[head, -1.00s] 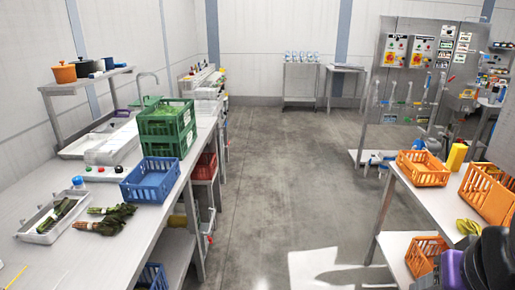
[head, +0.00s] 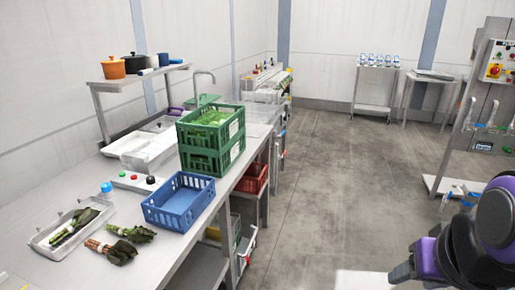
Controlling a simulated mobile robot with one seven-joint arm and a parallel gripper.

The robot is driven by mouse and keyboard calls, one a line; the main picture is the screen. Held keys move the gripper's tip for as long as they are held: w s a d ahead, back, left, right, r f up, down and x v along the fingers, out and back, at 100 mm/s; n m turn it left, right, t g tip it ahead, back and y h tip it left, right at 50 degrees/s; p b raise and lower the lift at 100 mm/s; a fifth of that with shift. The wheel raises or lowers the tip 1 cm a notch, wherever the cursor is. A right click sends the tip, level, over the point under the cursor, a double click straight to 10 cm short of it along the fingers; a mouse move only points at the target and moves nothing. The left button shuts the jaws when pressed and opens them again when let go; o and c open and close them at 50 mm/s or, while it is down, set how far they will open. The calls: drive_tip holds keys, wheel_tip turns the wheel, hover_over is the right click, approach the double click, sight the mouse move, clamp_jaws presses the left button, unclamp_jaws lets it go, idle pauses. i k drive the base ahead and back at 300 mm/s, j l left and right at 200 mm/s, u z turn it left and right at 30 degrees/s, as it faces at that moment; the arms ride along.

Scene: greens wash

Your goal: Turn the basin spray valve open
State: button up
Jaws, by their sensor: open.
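A small blue knob-like thing on a white base (head: 106,188) stands on the left steel counter. I cannot tell for certain whether it is the spray valve. Behind it is a white box with green, red and dark buttons (head: 134,181). My gripper (head: 394,272) shows at the lower right, dark and beside purple and black parts of my arm. It is open, holds nothing that I can see, and is far from the counter's fittings.
A blue crate (head: 163,216) and stacked green crates (head: 211,163) stand along the counter's aisle edge. A metal tray (head: 45,241) with greens and loose bunches (head: 110,250) lie nearer. The floor aisle (head: 322,180) is clear. A panel stand (head: 487,75) is at right.

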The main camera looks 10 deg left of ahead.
sight(106, 187)
drive_tip(key=i+u, duration=0.45)
drive_tip(key=i+l+u, duration=0.2)
drive_tip(key=i+u, duration=0.4)
drive_tip(key=u, duration=0.25)
drive_tip(key=i+l+u, duration=0.1)
drive_tip(key=u, duration=0.25)
drive_tip(key=i+l+u, duration=0.1)
drive_tip(key=u, duration=0.3)
